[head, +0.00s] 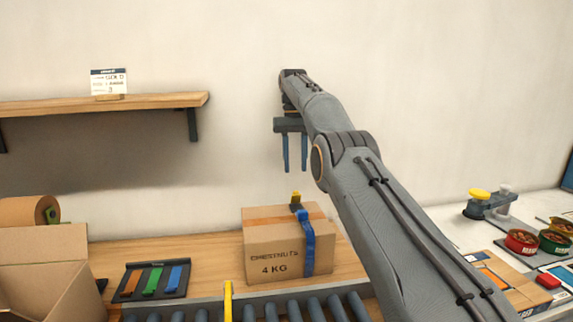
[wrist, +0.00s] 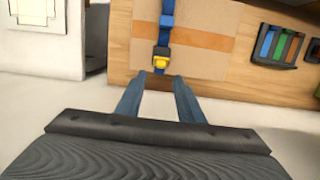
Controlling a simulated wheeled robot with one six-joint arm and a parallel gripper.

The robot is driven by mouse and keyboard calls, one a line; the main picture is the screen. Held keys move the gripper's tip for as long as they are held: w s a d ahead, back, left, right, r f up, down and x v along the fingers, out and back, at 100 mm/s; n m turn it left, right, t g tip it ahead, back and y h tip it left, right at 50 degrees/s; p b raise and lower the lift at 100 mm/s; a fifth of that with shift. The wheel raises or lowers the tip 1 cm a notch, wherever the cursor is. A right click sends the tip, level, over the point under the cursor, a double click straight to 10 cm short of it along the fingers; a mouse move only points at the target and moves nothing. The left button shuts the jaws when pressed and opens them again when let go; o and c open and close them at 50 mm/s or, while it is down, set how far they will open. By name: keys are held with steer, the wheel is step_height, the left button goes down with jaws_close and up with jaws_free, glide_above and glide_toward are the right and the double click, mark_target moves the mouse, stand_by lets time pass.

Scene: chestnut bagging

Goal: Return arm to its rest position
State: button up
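My gripper (head: 294,154) hangs in the air above the cardboard box marked "CHESTNUTS 4 KG" (head: 268,262) in the head view. Its two blue-grey fingers point down and stand apart, with nothing between them. The box sits closed on the wooden bench, with a blue strap (head: 307,246) and a yellow-and-black buckle over it. In the wrist view the fingers (wrist: 160,82) are also apart, and the box (wrist: 210,50) with its strap and buckle lies beyond their tips. My arm reaches up from the lower right of the head view.
A wooden shelf (head: 150,102) with a sign is on the wall at left. An open carton (head: 50,290) and a rack of coloured strips (head: 154,281) stand left of the box. Rollers (head: 270,310) run in front. Cans (head: 521,241) and a yellow-topped device (head: 480,203) are at right.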

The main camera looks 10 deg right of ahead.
steer(key=shift+d, duration=0.1)
stand_by(0.3)
steer(key=shift+m+t, duration=0.3)
steer(key=shift+t, duration=0.5)
steer(key=s+d+f, duration=0.1)
steer(key=s+f, duration=0.1)
steer(key=s, duration=0.3)
steer(key=s+d+f, duration=0.2)
steer(key=s+f, duration=0.1)
steer(key=s, duration=0.3)
steer(key=s+d+f, duration=0.1)
steer(key=s+f, duration=0.1)
steer(key=s, duration=0.4)
steer(key=shift+d+f, duration=0.4)
steer(key=shift+t, duration=0.5)
steer(key=s+f, duration=0.3)
steer(key=s, duration=0.6)
steer(key=s+d+f, duration=0.1)
steer(key=s+f, duration=0.1)
steer(key=s, duration=0.7)
steer(key=s+d+f, duration=0.1)
steer(key=s+f, duration=0.2)
steer(key=s, duration=0.6)
steer(key=shift+s+d+f, duration=0.1)
steer(key=shift+s+f, duration=0.05)
steer(key=shift+f, duration=0.15)
